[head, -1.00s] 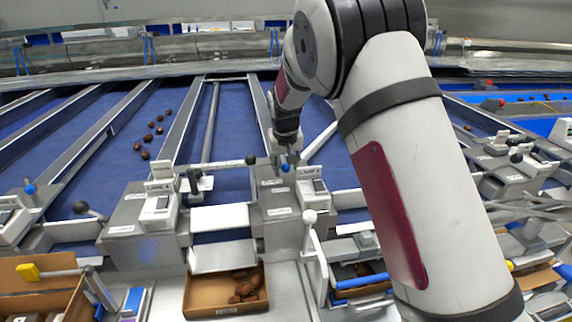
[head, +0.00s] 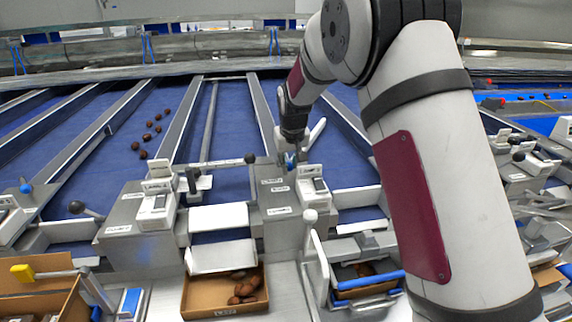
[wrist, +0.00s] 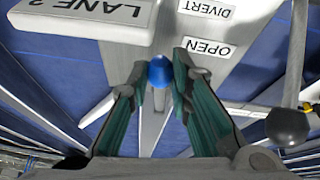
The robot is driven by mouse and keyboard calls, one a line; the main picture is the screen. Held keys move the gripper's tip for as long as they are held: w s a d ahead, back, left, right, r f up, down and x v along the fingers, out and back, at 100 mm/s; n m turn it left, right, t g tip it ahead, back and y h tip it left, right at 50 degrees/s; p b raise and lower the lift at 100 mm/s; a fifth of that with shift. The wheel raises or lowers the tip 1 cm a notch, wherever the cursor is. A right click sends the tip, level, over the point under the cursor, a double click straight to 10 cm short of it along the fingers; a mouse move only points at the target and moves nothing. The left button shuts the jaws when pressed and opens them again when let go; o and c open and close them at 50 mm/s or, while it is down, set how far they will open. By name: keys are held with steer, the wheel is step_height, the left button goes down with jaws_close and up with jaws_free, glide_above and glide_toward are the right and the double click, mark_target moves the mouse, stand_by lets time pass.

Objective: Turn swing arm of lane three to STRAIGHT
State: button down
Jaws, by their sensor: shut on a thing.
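The blue knob (wrist: 159,71) of the swing arm sits between my gripper's two green fingers (wrist: 160,82) in the wrist view, with a finger against each side. In the head view my gripper (head: 290,155) is at the middle housing (head: 281,203), closed on that knob. The white swing arm (head: 317,131) slants up and right from behind the gripper over the blue lane. The wrist view shows an OPEN label (wrist: 205,49), a DIVERT label (wrist: 212,9) and a partly cut-off LANE label (wrist: 85,10). The arm's pivot is mostly hidden.
A lever with a black ball (wrist: 287,127) stands close to the right finger. A housing (head: 140,232) stands to the left, and a white-knobbed lever (head: 310,216) in front. A cardboard box of dates (head: 197,296) is below. Dates (head: 148,137) lie on a left lane.

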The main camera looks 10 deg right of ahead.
steer(key=d+n+b, duration=0.1)
steer(key=d+n+y+b, duration=0.1)
steer(key=n, duration=0.1)
steer(key=shift+w+d+f, duration=0.1)
steer(key=shift+w+d, duration=0.3)
steer(key=shift+w+d+n+g+y+b, duration=0.1)
steer(key=shift+w+d+n+y+b, duration=0.2)
steer(key=shift+n, duration=0.3)
steer(key=shift+w+d+n+g+y+b, duration=0.1)
steer(key=shift+d+n+y+b, duration=0.15)
steer(key=shift+d+n, duration=0.3)
steer(key=shift+w+d+n+g+y+b, duration=0.1)
steer(key=shift+w+d+n+y+b, duration=0.15)
steer(key=shift+n, duration=0.4)
steer(key=c, duration=1.5)
jaws_free()
steer(key=shift+o, duration=0.2)
steer(key=v, duration=1.2)
steer(key=shift+s, duration=0.1)
